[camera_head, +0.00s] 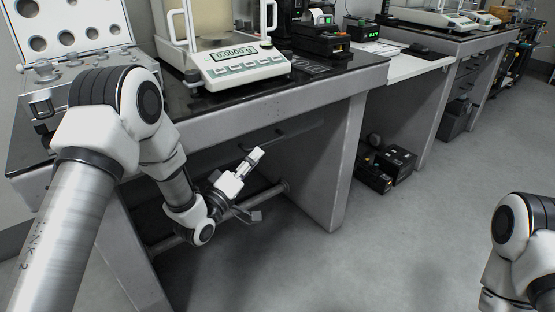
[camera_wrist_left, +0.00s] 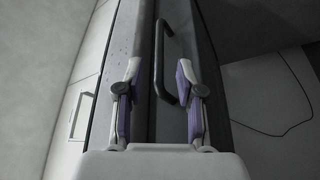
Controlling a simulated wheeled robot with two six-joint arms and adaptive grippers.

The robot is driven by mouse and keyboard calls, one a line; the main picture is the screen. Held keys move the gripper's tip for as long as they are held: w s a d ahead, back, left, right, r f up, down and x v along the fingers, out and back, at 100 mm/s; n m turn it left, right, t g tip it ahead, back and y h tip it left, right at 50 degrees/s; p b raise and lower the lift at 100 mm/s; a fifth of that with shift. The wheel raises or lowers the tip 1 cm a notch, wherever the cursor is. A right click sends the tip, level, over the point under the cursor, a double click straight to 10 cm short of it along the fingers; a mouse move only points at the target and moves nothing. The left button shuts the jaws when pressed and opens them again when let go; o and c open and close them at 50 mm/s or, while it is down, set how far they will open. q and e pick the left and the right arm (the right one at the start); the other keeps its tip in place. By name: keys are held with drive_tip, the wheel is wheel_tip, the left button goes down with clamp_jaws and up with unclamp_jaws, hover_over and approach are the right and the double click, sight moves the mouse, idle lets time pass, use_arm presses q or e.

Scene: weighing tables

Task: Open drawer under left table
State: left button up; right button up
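The left table (camera_head: 345,82) has a dark top and a grey frame. The drawer (camera_head: 300,128) sits in shadow under its front edge and looks shut. In the left wrist view the drawer front (camera_wrist_left: 200,60) is a grey panel with a dark bar handle (camera_wrist_left: 159,60). My left gripper (camera_head: 257,154) is below the table edge, close to the drawer front. Contact cannot be told. My right gripper is out of view.
A balance (camera_head: 240,66) and an open case (camera_head: 65,35) stand on the left table. A grey bar (camera_head: 255,203) runs low beneath it. Dark boxes (camera_head: 385,168) sit on the floor right of the table leg. The floor (camera_head: 400,240) in front is clear.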

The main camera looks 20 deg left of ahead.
sight(267, 144)
use_arm(q)
drive_tip(key=b+x, duration=0.1)
drive_tip(key=x, duration=0.5)
drive_tip(key=shift+d+f+b, duration=0.1)
drive_tip(key=shift+b, duration=0.2)
drive_tip(key=shift+w, duration=0.35)
clamp_jaws()
